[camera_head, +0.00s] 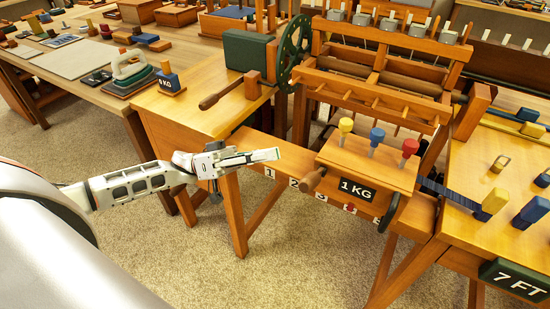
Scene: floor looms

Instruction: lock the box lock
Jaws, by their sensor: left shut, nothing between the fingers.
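A wooden box (375,163) with a "1 KG" label sits on the front beam of the loom, and no part of it is clearly recognizable as a lock. Yellow (346,125), blue (377,134) and red (410,146) knobs on thin stems stand on its top. My right gripper is out of view.
The numbered front beam (262,150) runs under the box. A wooden crank handle (222,95) and a green wheel (290,50) are behind my gripper. A table with a "7 FT" label (515,278) stands at right. Carpet (290,255) in front is clear.

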